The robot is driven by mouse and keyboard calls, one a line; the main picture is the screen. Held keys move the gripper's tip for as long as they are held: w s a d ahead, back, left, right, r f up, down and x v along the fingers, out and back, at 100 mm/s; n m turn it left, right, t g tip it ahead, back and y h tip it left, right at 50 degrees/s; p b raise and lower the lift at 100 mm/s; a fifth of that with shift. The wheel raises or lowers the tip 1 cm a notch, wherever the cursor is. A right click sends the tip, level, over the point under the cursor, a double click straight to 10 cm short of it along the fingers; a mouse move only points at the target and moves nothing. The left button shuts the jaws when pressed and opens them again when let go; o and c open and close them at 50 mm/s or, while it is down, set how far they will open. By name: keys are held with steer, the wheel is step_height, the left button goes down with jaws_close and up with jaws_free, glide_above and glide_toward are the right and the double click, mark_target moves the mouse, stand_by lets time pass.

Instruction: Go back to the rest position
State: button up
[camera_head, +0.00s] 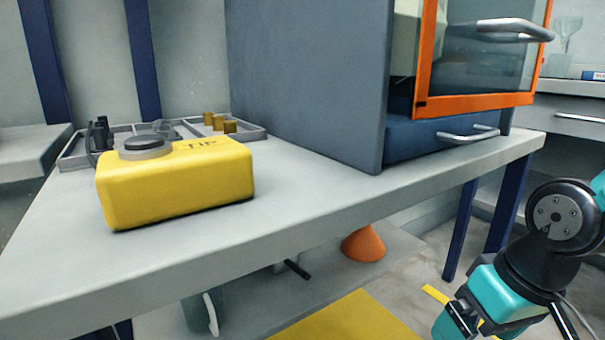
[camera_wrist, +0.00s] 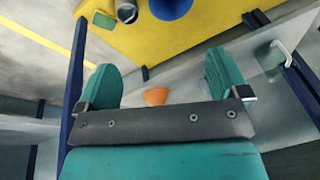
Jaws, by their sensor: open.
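My gripper shows in the wrist view (camera_wrist: 160,84) with its two teal fingers spread wide apart and nothing between them but the background. In the head view my teal and black arm hangs at the lower right, beside the workbench (camera_head: 350,205) and clear of it. The gripper end (camera_head: 458,322) points down to the lower left there and is partly cut off by the bottom edge.
A yellow box (camera_head: 175,187) and a grey tray (camera_head: 75,157) stand on the bench. A blue-grey cabinet (camera_head: 300,80) has an orange-framed glass door (camera_head: 470,104). An orange cone (camera_head: 363,245) sits below the bench, near a yellow floor mat (camera_head: 350,318).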

steer(key=s+a+r+n+g+y+p, duration=0.1)
steer(key=s+a+r+n+p, duration=0.2)
steer(key=r, duration=0.5)
steer(key=s+a+r+n+g+y+p, duration=0.1)
steer(key=s+a+r+n+p, duration=0.1)
steer(key=s+a+r+p, duration=0.45)
step_height(320, 180, up, 36)
steer(key=w+d+p, duration=0.2)
steer(key=d+p, duration=0.1)
steer(key=p, duration=3.1)
steer(key=shift+w+m, duration=0.15)
steer(key=shift+m, duration=0.25)
